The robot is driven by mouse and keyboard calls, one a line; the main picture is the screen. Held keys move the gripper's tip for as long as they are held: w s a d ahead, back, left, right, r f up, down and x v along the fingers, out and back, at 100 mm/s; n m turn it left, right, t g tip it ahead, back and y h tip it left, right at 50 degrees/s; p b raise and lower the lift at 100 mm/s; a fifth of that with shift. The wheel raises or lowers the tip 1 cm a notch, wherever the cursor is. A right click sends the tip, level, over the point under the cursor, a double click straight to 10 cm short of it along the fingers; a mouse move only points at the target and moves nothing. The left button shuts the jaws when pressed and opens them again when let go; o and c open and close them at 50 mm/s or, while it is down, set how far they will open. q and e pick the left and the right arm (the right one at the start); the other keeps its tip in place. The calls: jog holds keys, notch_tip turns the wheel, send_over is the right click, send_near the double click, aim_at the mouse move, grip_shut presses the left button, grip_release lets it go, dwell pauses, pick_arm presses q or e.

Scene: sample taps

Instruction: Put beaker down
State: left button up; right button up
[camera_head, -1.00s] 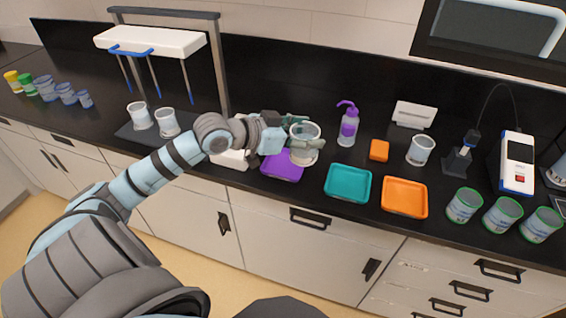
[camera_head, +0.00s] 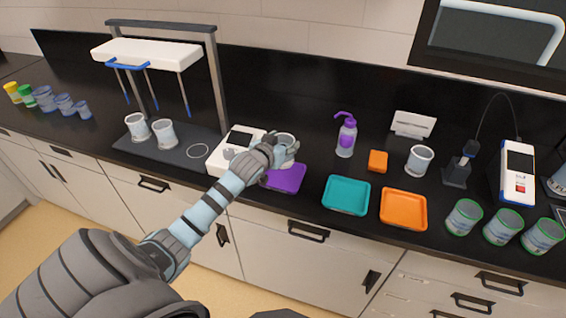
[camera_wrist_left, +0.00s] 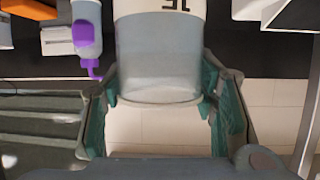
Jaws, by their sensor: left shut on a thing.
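My left gripper (camera_head: 277,152) is shut on a clear beaker (camera_head: 288,142), above the counter between the white box device and the purple tray (camera_head: 290,180). In the left wrist view the beaker (camera_wrist_left: 158,55), with a white band and dark marking, sits between the fingers of my left gripper (camera_wrist_left: 160,88). The arm hides part of the beaker in the head view. Two similar beakers, one left (camera_head: 137,127) and one right (camera_head: 164,132), stand on the dark stirring mat (camera_head: 180,157). An empty ring mark (camera_head: 197,151) lies on the mat to their right. My right gripper is not in view.
The white box device (camera_head: 222,158) stands right of the mat, near my gripper. A teal tray (camera_head: 347,195), an orange tray (camera_head: 403,209) and a purple wash bottle (camera_head: 346,136) are further right. A grey-framed stand (camera_head: 217,80) rises behind the mat.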

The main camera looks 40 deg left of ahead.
pick_arm(q)
notch_tip(320, 180, down, 7)
jog(key=shift+d+r+b, duration=0.1)
jog(key=shift+b, duration=0.35)
jog(key=o, duration=1.4)
jog(key=shift+s+r, duration=0.15)
jog(key=shift+s, duration=0.05)
jog(key=p+v, duration=0.2)
jog(key=v, duration=0.9)
jog(key=shift+s+d+r, duration=0.1)
jog(key=shift+s, duration=0.25)
